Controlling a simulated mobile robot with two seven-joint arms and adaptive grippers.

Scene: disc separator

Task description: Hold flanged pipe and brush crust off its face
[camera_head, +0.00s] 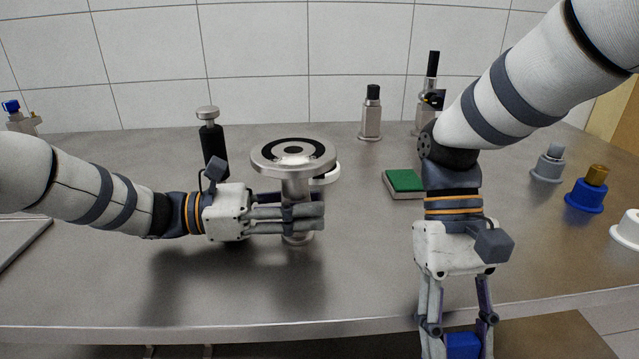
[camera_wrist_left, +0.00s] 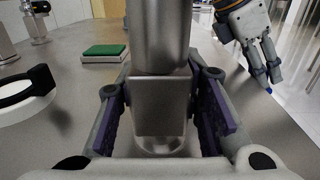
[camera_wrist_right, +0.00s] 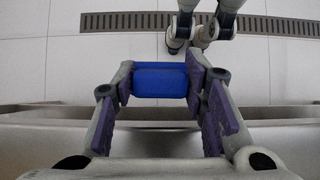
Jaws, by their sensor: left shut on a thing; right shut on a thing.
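The flanged pipe (camera_head: 296,186) is silver and stands upright, its wide round flange on top. A dark crust ring (camera_head: 272,148) lies on the upward flange face around a lighter centre. My left gripper (camera_head: 302,212) is shut around the pipe's body below the flange; the pipe (camera_wrist_left: 160,40) fills the middle of the left wrist view. My right gripper (camera_head: 458,330) points down at the table's front edge, shut on a blue block (camera_head: 462,346), probably the brush's handle. The block also shows in the right wrist view (camera_wrist_right: 160,82); no bristles are visible.
A green-topped pad (camera_head: 405,180) lies right of the pipe. A white ring (camera_wrist_left: 15,91) lies near the pipe. A black-handled tool (camera_head: 212,142) stands behind my left gripper. Metal fittings (camera_head: 371,115) stand at the back; a blue-based one (camera_head: 586,192) is at right. The front table is clear.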

